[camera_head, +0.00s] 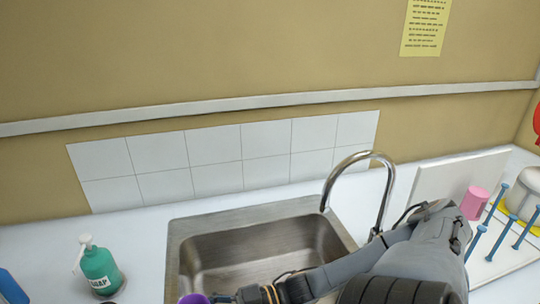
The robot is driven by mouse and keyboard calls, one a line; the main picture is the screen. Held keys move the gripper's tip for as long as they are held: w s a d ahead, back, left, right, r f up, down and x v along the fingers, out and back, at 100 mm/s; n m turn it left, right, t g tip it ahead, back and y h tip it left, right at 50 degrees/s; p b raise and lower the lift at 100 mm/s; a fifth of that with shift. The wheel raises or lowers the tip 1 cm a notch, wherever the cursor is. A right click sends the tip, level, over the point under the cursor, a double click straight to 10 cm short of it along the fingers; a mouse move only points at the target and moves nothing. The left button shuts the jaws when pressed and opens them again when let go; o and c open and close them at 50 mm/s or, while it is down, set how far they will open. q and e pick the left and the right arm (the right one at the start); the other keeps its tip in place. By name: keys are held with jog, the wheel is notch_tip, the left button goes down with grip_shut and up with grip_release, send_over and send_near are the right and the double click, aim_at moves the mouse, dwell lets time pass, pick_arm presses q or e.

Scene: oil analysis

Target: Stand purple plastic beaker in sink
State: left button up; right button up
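The steel sink (185,243) is set in the white counter, and its basin is empty where I can see it. The purple plastic beaker (193,299) shows only as a small piece at the bottom edge, in front of the sink's left part. My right arm reaches in from the lower right across the sink's front right. My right gripper (222,299) is at the bottom edge, just right of the beaker. Its fingers are mostly cut off, so its hold on the beaker is unclear. My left gripper is out of view.
A curved faucet (388,190) rises behind the sink's right side, close to my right arm. A green soap bottle (99,268) stands left of the sink. At right are a pink beaker (474,203) and a rack with blue pegs (494,205). A blue object (10,288) is at lower left.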

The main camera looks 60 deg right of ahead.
jog(key=w+d+f+b, duration=0.1)
jog(key=d+f+b, duration=0.2)
jog(key=f+b, duration=0.3)
jog(key=d+f+b, duration=0.4)
jog(key=f+b, duration=0.2)
jog(key=f, duration=0.5)
jog(key=shift+w+d+f+b, duration=0.15)
jog(key=shift+w+f+b, duration=0.1)
jog(key=shift+w+b, duration=0.1)
jog(key=shift+f, duration=0.1)
